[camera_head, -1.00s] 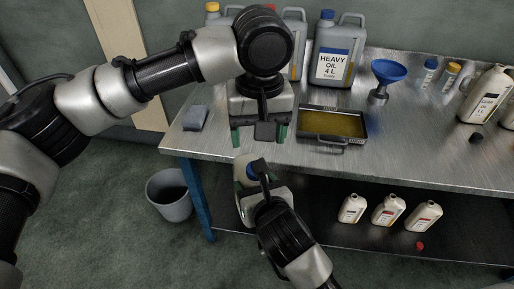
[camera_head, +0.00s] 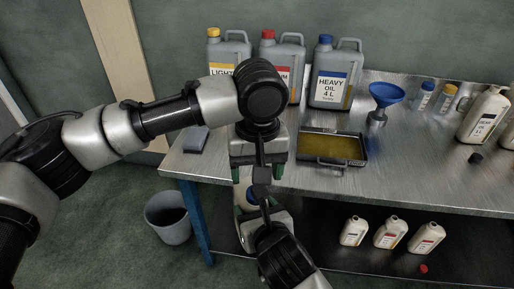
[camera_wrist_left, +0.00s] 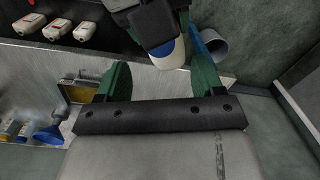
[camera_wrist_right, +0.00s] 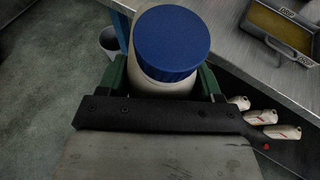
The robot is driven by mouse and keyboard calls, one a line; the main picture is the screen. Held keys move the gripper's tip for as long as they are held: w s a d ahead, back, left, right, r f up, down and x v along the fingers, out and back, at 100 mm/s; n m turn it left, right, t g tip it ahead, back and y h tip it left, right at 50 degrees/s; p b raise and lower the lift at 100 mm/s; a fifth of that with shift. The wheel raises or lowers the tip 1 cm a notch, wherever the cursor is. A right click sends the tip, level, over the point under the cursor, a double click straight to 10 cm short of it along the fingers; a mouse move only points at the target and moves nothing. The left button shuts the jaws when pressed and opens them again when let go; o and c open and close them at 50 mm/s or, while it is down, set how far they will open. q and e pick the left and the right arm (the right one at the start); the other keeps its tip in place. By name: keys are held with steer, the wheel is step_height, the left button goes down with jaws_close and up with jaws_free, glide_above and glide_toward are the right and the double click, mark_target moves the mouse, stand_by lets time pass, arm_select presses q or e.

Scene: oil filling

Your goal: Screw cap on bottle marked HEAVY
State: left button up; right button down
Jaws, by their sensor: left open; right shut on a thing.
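My right gripper (camera_wrist_right: 163,84) is shut on a pale bottle (camera_wrist_right: 150,86) and holds it upright in front of the table. A wide blue cap (camera_wrist_right: 172,42) sits on its top; whether it is tight I cannot tell. The bottle's marking is not visible. The bottle also shows in the head view (camera_head: 242,230), partly hidden by my right gripper. My left gripper (camera_head: 257,177) is open and points down just above the bottle. In the left wrist view the blue cap (camera_wrist_left: 160,46) lies beyond the two green fingers, and nothing is held between them.
A large jug labelled HEAVY OIL (camera_head: 333,88) stands at the table's back, beside two other jugs. A drip tray (camera_head: 333,149) and blue funnel (camera_head: 386,97) are on the table. A dark cap (camera_head: 476,158) lies at right. Pale bottles (camera_head: 389,234) stand on the lower shelf.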

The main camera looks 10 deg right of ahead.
arm_select(q)
steer(key=shift+f, duration=2.65)
steer(key=shift+c, duration=0.3)
steer(key=c, duration=1.1)
steer(key=shift+o, duration=0.2)
steer(key=m, duration=0.6)
steer(key=shift+d+m+y, duration=0.1)
steer(key=shift+m+y, duration=0.3)
steer(key=o, duration=1)
steer(key=shift+r, duration=0.15)
